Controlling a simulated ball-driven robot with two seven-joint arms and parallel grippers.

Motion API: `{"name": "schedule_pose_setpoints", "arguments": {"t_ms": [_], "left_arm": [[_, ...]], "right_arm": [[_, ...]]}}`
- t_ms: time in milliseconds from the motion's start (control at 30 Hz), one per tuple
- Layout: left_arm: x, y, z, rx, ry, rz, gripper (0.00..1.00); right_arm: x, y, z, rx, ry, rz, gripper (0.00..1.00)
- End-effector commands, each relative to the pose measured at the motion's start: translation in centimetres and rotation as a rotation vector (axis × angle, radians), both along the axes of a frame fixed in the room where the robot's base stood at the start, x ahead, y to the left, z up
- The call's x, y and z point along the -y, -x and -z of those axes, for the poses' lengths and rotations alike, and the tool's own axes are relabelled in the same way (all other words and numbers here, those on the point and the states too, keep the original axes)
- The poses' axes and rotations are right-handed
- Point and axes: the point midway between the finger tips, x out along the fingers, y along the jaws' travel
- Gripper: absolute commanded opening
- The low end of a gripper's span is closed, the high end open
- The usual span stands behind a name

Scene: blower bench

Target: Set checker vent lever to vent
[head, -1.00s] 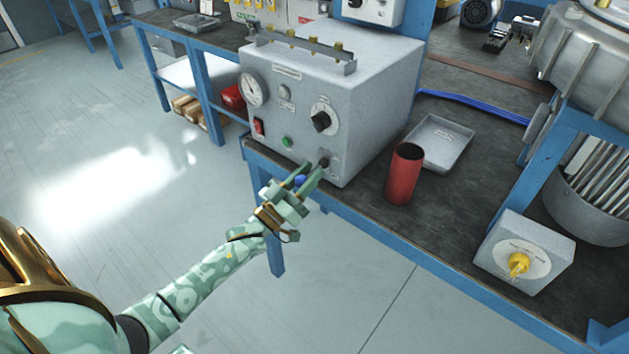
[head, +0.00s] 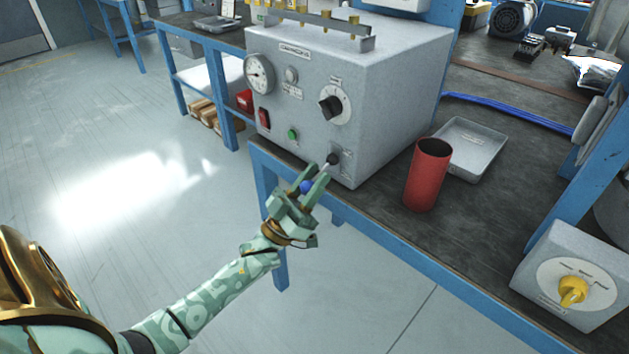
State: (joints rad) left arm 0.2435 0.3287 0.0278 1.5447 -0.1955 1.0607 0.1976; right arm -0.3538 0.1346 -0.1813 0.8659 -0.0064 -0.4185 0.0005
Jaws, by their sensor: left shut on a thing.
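The checker (head: 370,75) is a grey box on the bench, with a gauge, a black selector knob, a green button and a red switch on its front. The vent lever (head: 332,160) sits low at the right of that front; its dark pivot shows, and a blue knob (head: 306,187) shows between my fingers. My left gripper (head: 312,180) is in front of the lower front of the checker, shut on the lever's blue knob. The fingers hide part of the lever, and its label is too small to read. My right gripper is not in view.
A red cylinder (head: 427,175) and a grey tray (head: 472,148) stand right of the checker. A grey box with a yellow knob (head: 573,291) is at the lower right. The blue bench edge (head: 400,255) runs below my gripper.

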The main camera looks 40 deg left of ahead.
Motion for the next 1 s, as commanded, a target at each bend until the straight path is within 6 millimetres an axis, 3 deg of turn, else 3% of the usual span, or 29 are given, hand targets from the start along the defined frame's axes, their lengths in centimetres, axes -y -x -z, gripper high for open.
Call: {"name": "schedule_pose_setpoints", "arguments": {"t_ms": [167, 200, 233, 267, 667, 1000], "left_arm": [[0.0, 0.0, 0.2, -0.005, 0.001, 0.000, 0.00], [0.0, 0.0, 0.2, -0.005, 0.001, 0.000, 0.40], [0.0, 0.0, 0.2, -0.005, 0.001, 0.000, 0.49], [0.0, 0.0, 0.2, -0.005, 0.001, 0.000, 0.51], [-0.2, 0.8, 0.9, -0.003, 0.000, 0.000, 0.51], [-1.6, 6.7, 7.1, -0.009, 0.001, 0.000, 0.51]], "right_arm": [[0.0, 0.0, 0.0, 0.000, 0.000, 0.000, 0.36], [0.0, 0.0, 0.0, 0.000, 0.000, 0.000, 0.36], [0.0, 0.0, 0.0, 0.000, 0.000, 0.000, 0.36], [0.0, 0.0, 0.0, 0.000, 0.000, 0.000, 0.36], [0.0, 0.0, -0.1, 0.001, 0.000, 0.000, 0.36], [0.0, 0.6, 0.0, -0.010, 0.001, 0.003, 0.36]]}}
